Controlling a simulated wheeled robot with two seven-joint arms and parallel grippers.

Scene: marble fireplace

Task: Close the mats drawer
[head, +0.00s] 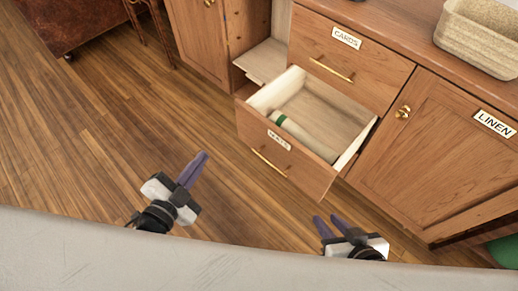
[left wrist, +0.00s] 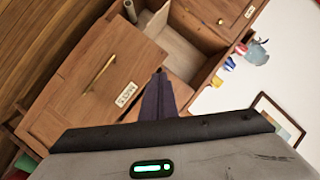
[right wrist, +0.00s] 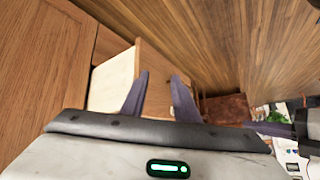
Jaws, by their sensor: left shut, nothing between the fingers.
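The mats drawer (head: 283,147) is pulled out of the wooden cabinet, its label reading MATS and a brass handle on its front. A pale roll with a green band (head: 300,130) lies inside. The drawer front also shows in the left wrist view (left wrist: 75,80), and its pale side in the right wrist view (right wrist: 112,80). My left gripper (head: 202,157) is shut and empty, left of the drawer front and apart from it. My right gripper (head: 320,219) is open and empty, near the drawer's front right corner, with a gap between them.
The cards drawer (head: 365,72) above is shut. The linen door (head: 425,145) on the right is shut. A beige basket (head: 482,35) stands on the cabinet top. A pale compartment (head: 265,60) is open left of the drawers. The wooden floor (head: 110,130) in front is clear.

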